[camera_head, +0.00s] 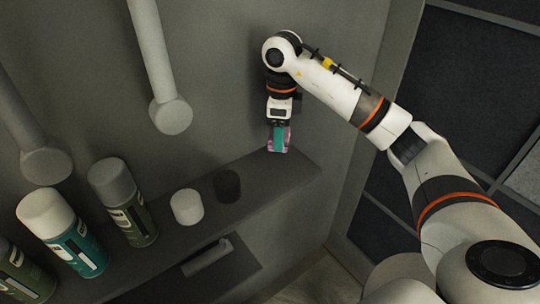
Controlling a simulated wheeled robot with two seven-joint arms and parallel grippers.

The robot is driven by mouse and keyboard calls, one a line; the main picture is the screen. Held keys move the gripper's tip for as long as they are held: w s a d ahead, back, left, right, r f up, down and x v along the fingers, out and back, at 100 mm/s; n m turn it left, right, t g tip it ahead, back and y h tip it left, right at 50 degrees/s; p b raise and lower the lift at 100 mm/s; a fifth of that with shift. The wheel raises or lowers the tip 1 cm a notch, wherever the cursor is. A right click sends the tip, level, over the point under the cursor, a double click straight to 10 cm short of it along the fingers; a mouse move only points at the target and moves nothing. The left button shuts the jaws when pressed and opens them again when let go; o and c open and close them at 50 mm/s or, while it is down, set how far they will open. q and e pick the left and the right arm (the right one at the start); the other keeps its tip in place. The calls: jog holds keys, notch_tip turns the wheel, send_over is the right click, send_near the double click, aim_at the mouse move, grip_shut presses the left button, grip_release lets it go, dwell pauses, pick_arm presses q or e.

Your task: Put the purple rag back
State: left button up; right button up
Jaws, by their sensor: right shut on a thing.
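My right gripper (279,137) reaches in from the right and points down over the far right end of the grey shelf (296,178). It is shut on the purple rag (287,146), which shows as a small purple patch around the teal-looking fingers. The rag is at or just above the shelf top; I cannot tell whether it touches. Most of the rag is hidden by the gripper. My left gripper does not show.
On the shelf stand a dark cylinder (227,186), a white cylinder (186,207) and several spray cans, among them a green one (125,207) and a teal one (67,236). Grey hanging bars (155,60) are above. A handle (207,257) sits below the shelf.

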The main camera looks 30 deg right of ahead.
aim_at(280, 168)
jog(key=f, duration=0.2)
jog(key=shift+s+f+p, duration=0.35)
jog(key=shift+f, duration=0.4)
jog(key=f, duration=0.1)
jog(key=f+p, duration=0.1)
jog(key=f, duration=0.1)
jog(key=shift+w+f, duration=0.2)
jog(key=shift+f, duration=0.5)
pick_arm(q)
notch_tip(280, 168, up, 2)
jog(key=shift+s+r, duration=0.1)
pick_arm(e)
jog(key=shift+f, duration=0.1)
jog(key=o, duration=0.9)
